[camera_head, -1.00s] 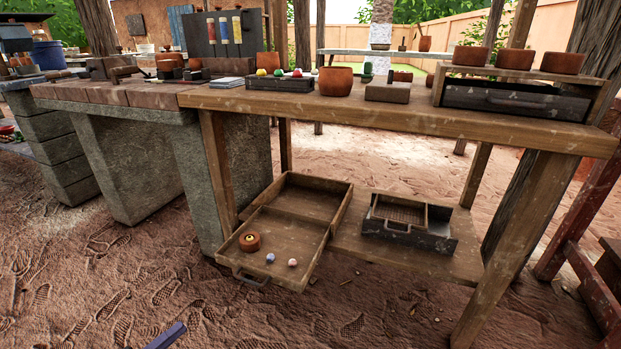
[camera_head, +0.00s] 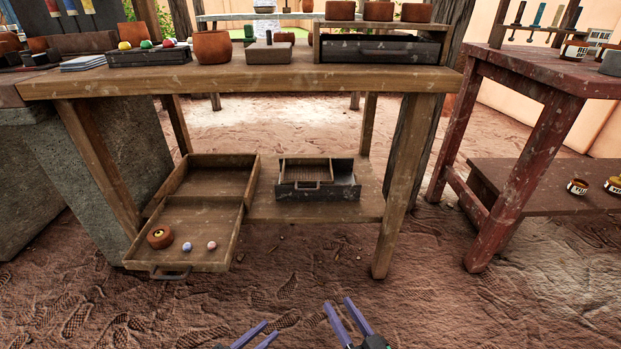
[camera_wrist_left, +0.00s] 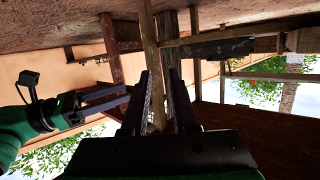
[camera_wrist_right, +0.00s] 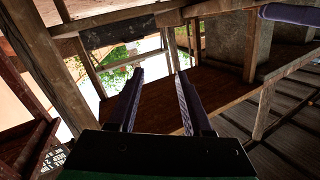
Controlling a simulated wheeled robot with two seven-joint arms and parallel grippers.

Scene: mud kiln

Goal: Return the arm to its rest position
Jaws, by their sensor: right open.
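My left gripper (camera_head: 272,328) is low at the bottom middle of the head view, over the dirt floor. Its two purple fingers are apart with nothing between them, as the left wrist view (camera_wrist_left: 160,74) also shows. My right gripper (camera_head: 337,302) is to its right, in front of the workbench, its fingers wider apart and empty in the right wrist view (camera_wrist_right: 160,72). Both grippers are clear of the bench and drawers. Most of both arms lies outside the head view.
A wooden workbench (camera_head: 240,82) stands ahead. On its lower shelf is an open wooden drawer (camera_head: 215,254) holding a round clay piece (camera_head: 160,236) and two small balls, beside a dark tray (camera_head: 345,190). A red table (camera_head: 520,80) stands at right. The dirt floor between is open.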

